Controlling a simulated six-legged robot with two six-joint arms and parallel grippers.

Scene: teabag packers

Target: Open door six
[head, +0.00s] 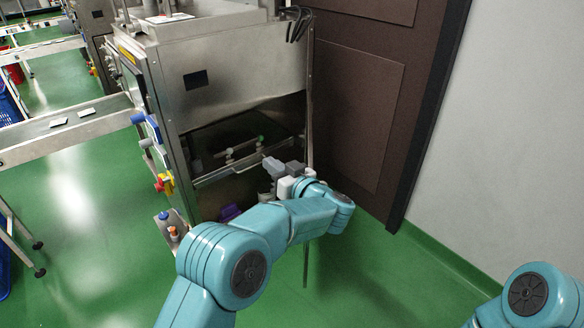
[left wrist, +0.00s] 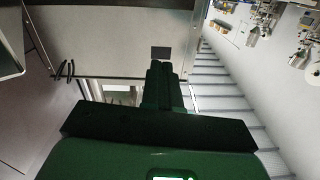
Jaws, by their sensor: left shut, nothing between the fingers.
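No number six is readable, so I cannot tell for sure which door it marks. A steel machine (head: 240,85) stands ahead with its lower front compartment open, showing a dark inside with a rail. A thin upright panel (head: 309,100), seen nearly edge-on, stands at the opening's right side and looks like a swung-out door. My left gripper (head: 269,164) is shut and empty in front of the opening, left of that panel; contact is unclear. In the left wrist view its shut fingers (left wrist: 160,68) point toward the steel front (left wrist: 110,35). My right gripper is out of view.
A brown panelled door (head: 360,90) and a pale wall (head: 510,130) are on the right. A conveyor (head: 75,125) joins the machine at left, with coloured knobs (head: 162,182) on its side.

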